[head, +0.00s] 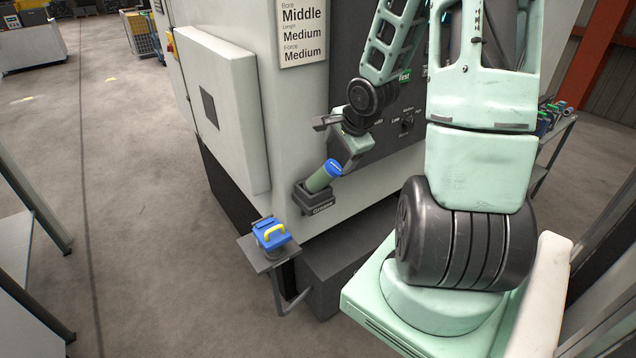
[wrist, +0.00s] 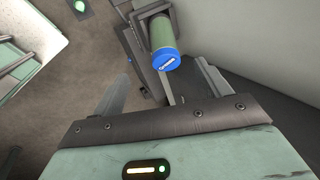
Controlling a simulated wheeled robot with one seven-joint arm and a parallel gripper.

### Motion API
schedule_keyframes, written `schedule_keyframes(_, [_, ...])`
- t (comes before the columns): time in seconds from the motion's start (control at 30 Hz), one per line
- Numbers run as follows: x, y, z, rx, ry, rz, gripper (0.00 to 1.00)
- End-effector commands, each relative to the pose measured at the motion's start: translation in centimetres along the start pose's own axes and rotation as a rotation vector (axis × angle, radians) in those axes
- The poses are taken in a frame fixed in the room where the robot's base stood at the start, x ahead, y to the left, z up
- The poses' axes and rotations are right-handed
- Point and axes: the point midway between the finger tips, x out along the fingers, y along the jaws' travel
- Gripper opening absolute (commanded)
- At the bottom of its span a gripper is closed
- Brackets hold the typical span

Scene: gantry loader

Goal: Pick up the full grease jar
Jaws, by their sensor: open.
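The grease jar (head: 320,181) is a green cylinder with a blue lid, tilted in a dark holder (head: 319,202) on the machine's front. In the wrist view the jar (wrist: 163,40) shows lid-first at the upper middle, the lid facing the camera. Whether it is full cannot be seen. My gripper (head: 338,148) is open, just above and right of the lid in the head view. It holds nothing, and a gap to the jar shows in the wrist view.
A small shelf (head: 257,262) left of the holder bears a blue item with a yellow handle (head: 272,234). The machine's pale box (head: 216,105) juts out on the left. A side table with several small items (head: 550,117) stands at right.

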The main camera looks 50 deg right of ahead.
Motion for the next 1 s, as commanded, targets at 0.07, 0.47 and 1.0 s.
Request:
schedule_keyframes(0.07, [2.0, 0.2, 0.2, -0.004, -0.002, 0.002, 0.76])
schedule_keyframes(0.47, [7.9, 0.0, 0.1, -0.003, -0.001, 0.002, 0.76])
schedule_keyframes(1.0, [12.5, -0.7, -0.4, -0.004, -0.001, 0.003, 0.76])
